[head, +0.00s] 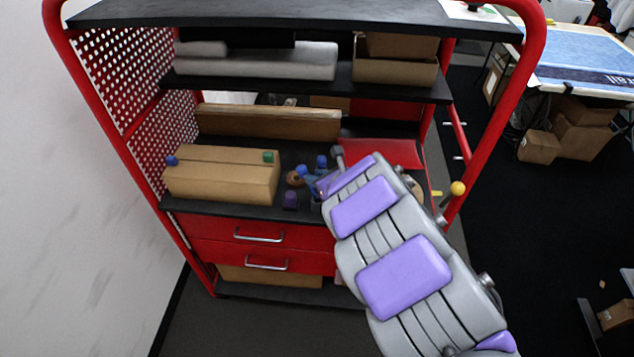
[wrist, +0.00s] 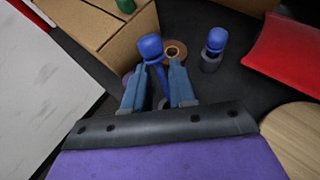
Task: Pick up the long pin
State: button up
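A blue pin with a rounded head (wrist: 150,47) and a thin stem stands between the fingers of my gripper (wrist: 157,82) in the wrist view. The fingers are apart, with dark gaps visible beside the stem; its lower end is hidden by the gripper. In the head view its head (head: 301,170) shows just left of my gripper (head: 316,187). A second blue pin (wrist: 215,40) stands upright in a grey holder (wrist: 210,62) to the right, clear of the fingers; it also shows in the head view (head: 321,161).
A cardboard box (head: 222,182) stands left on the black shelf, with a blue pin (head: 171,160) and a green pin (head: 268,157) on top. A brown ring (wrist: 174,51) lies behind the fingers. A red sheet (wrist: 288,50) and wooden disc (wrist: 293,126) are right.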

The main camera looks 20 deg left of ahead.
jog(key=o, duration=0.3)
jog(key=shift+a, duration=0.25)
jog(key=o, duration=0.3)
jog(key=shift+d, duration=0.3)
jog(key=shift+o, duration=0.3)
jog(key=shift+d+r, duration=0.1)
jog(key=shift+d, duration=0.1)
